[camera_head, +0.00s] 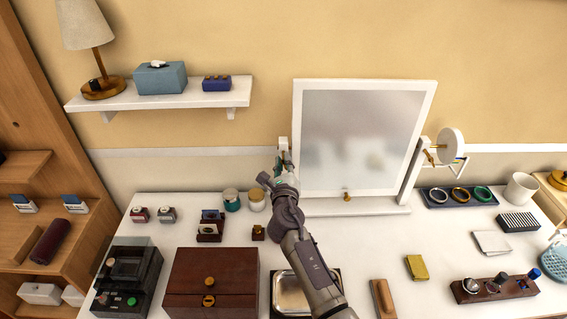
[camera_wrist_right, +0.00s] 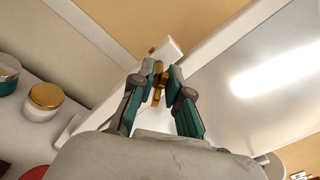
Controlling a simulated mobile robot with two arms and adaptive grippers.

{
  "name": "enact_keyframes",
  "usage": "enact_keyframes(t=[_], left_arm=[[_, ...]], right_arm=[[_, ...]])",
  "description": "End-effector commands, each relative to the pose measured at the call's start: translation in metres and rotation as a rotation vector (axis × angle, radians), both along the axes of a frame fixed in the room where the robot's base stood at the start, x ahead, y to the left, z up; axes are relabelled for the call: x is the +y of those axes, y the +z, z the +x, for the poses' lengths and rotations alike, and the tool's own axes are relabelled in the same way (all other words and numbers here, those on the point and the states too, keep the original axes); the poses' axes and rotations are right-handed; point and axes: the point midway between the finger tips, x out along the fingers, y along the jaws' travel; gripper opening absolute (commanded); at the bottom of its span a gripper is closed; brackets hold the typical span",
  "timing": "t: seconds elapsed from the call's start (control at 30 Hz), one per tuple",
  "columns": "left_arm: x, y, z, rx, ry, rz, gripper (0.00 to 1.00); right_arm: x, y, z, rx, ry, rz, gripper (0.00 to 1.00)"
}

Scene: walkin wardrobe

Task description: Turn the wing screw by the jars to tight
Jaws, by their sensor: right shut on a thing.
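The brass wing screw (camera_wrist_right: 158,83) sits on the left post of the white-framed mirror (camera_head: 364,136), on the side of the jars. My right gripper (camera_wrist_right: 160,78) is shut on it, with one finger on each side. In the head view my right gripper (camera_head: 284,163) is at the mirror's left edge, and its wrist hides most of the screw and post. A teal jar (camera_head: 231,199) and a cream jar with a gold lid (camera_head: 256,201) stand left of the arm; the gold-lidded jar shows in the wrist view (camera_wrist_right: 44,101). My left gripper is out of view.
A round white disc on an arm (camera_head: 450,145) is at the mirror's right. A brown wooden box (camera_head: 210,283), a metal tray (camera_head: 291,294) and a ring tray (camera_head: 459,197) stand on the white table. A shelf (camera_head: 160,95) hangs at upper left.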

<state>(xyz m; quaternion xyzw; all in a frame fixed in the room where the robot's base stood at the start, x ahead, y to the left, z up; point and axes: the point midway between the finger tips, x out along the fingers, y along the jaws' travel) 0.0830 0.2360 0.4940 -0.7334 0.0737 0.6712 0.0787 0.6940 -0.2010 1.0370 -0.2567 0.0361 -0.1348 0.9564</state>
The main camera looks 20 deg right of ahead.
Motion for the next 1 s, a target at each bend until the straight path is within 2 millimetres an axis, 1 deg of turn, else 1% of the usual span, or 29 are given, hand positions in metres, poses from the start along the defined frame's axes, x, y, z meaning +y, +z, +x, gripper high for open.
enact_keyframes(t=[0.27, 0.47, 1.0], left_arm=[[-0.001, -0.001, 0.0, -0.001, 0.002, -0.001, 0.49], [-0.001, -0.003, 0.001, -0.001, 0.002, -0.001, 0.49], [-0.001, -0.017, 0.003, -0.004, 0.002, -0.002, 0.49]], right_arm=[[0.0, 0.0, 0.0, -0.009, 0.001, 0.034, 0.0], [0.0, -0.001, 0.0, -0.038, 0.0, 0.133, 0.0], [-0.001, -0.001, 0.0, -0.175, 0.001, 0.607, 0.0]])
